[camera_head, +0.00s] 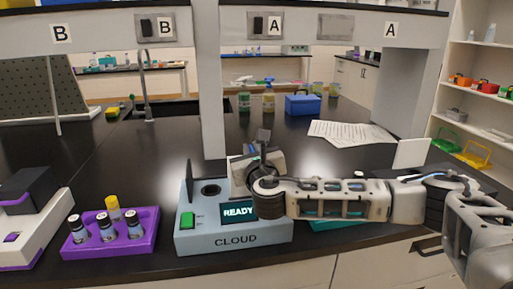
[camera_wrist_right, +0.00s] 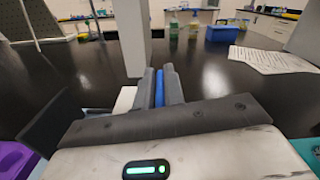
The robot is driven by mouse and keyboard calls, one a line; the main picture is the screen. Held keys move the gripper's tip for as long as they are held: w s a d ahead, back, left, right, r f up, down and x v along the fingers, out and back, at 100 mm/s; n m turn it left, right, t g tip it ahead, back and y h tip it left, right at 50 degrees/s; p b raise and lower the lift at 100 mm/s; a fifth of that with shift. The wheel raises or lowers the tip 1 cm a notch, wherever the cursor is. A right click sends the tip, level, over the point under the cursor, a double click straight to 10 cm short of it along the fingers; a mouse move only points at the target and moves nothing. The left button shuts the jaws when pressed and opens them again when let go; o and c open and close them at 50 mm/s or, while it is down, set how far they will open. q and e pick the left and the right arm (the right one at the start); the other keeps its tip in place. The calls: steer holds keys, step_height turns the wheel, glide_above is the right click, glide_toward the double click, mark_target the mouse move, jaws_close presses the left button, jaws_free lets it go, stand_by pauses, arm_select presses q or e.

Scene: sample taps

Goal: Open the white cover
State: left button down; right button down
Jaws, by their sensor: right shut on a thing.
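A white upright panel (camera_head: 411,153) stands at the right in the head view, behind my right arm; I cannot tell for sure that it is the white cover. A pale box-like thing (camera_head: 237,166) sits just behind my right gripper (camera_head: 263,137), partly hidden by it. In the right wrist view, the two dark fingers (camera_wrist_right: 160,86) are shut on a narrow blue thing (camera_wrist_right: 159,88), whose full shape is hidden. The gripper is above and behind the blue-grey CLOUD device (camera_head: 236,241), and my wrist covers its right side. My left gripper is not in view.
A purple rack (camera_head: 110,240) with several vials stands left of the CLOUD device, whose dark flap (camera_head: 189,182) stands upright. A white machine (camera_head: 35,228) is at the far left. Papers (camera_head: 350,133) and a blue box (camera_head: 303,105) lie farther back. The middle counter is clear.

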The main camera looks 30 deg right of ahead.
steer(key=shift+a, duration=0.15)
steer(key=c, duration=1.5)
jaws_free()
steer(key=shift+s, duration=0.1)
steer(key=b+v, duration=0.1)
steer(key=v, duration=1.4)
steer(key=shift+s+b, duration=0.35)
steer(key=shift+b, duration=0.05)
steer(key=shift+a+f, duration=0.1)
steer(key=shift+f, duration=0.05)
